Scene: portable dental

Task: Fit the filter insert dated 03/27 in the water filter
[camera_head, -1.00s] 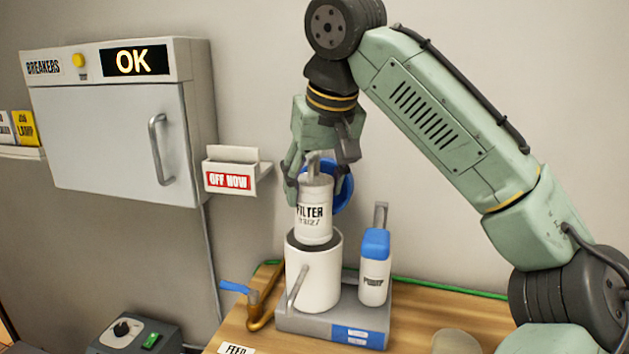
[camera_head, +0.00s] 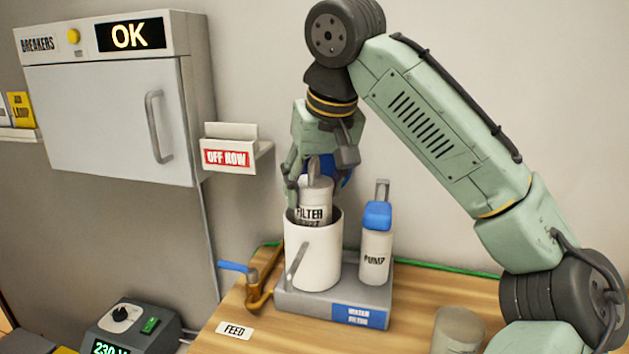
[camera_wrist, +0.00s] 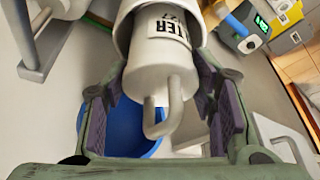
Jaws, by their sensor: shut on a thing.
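The filter insert (camera_head: 312,205) is a grey-white cylinder marked FILTER with a hooked handle on top; its date line is partly covered and blurred. Its lower part is inside the white housing (camera_head: 315,258) of the water filter, and its upper part stands above the rim, roughly upright. My gripper (camera_head: 314,178) is shut on the insert at its top. In the wrist view the fingers flank the insert (camera_wrist: 160,70) and its handle, and the housing rim surrounds its far end. A blue round part (camera_head: 345,175) shows behind my gripper, mostly hidden.
The pump (camera_head: 376,255) with a blue cap stands right of the housing on the grey base (camera_head: 300,298). A brass tap with a blue lever (camera_head: 238,267) is at left. The breaker cabinet (camera_head: 105,120) and OFF NOW holder (camera_head: 230,155) are on the wall.

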